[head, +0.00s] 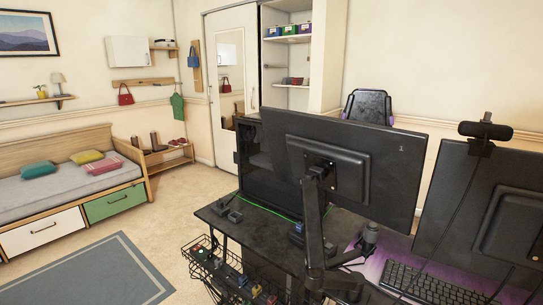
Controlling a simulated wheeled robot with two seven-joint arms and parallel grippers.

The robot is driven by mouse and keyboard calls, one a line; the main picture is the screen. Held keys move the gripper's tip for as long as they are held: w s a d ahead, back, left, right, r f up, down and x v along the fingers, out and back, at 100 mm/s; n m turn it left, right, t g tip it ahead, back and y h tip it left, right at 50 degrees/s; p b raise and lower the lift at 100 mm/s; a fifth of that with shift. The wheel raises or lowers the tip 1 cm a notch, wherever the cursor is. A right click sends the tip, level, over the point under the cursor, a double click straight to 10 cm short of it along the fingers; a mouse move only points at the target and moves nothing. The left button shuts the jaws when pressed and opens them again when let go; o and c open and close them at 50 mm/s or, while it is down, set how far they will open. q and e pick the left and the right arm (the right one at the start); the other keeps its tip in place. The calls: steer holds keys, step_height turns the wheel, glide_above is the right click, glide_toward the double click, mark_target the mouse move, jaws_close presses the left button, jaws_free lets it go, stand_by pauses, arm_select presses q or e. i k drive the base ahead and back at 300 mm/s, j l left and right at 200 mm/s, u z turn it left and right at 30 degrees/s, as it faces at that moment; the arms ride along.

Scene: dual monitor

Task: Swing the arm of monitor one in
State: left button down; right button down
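A black monitor (390,160) stands at the desk with its back toward me, and a small mark like a "1" shows near its right side. Its black monitor arm (314,225) rises from the desk and meets the mount plate at the middle of the monitor's back. A second monitor (465,205) is at the right edge, also back toward me and partly cut off. I cannot tell how far either arm is folded. Neither of my grippers is in view.
The dark desk (235,215) carries a keyboard (435,287), and a wire basket (228,275) hangs at its side. A webcam (486,130) with a cable tops the second monitor. A black chair (368,106) stands behind. Open floor (175,225) lies to the left, before the bed.

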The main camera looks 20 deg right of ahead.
mark_target(313, 281)
steer(key=i+j+z, duration=0.15)
steer(key=i, duration=0.35)
steer(key=i+j+z, duration=0.15)
steer(key=i, duration=0.3)
steer(key=i+j+z, duration=0.15)
steer(key=i+j, duration=0.2)
steer(key=i, duration=0.15)
